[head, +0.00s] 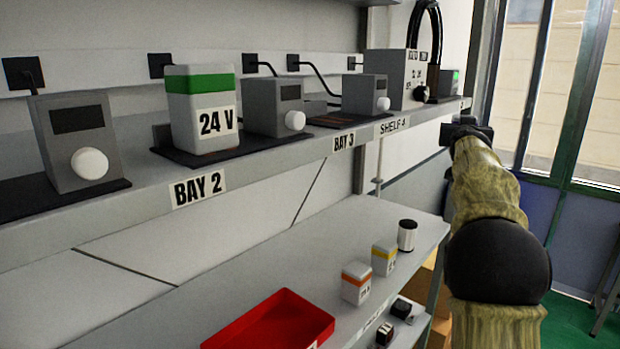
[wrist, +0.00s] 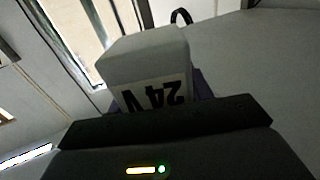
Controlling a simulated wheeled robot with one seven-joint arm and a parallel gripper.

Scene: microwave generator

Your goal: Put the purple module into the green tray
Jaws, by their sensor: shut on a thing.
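My gripper (head: 467,128) is at the right of the head view, level with the upper shelf and seen from behind my arm. In the wrist view it is shut on a pale grey block-shaped module (wrist: 145,62) marked 24 V, with the lettering upside down. A dark purplish patch (wrist: 203,84) shows beside the module's lower right; I cannot tell whether it is part of the module. My own arm hides the module in the head view. No green tray is visible in either view.
A green-topped 24 V module (head: 202,115) stands at Bay 2 on the upper shelf (head: 250,160), among grey units with white knobs. The lower shelf holds a red tray (head: 275,322), an orange-banded module (head: 356,284), a yellow-banded module (head: 384,258) and a black-and-white cylinder (head: 407,236). Windows stand right.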

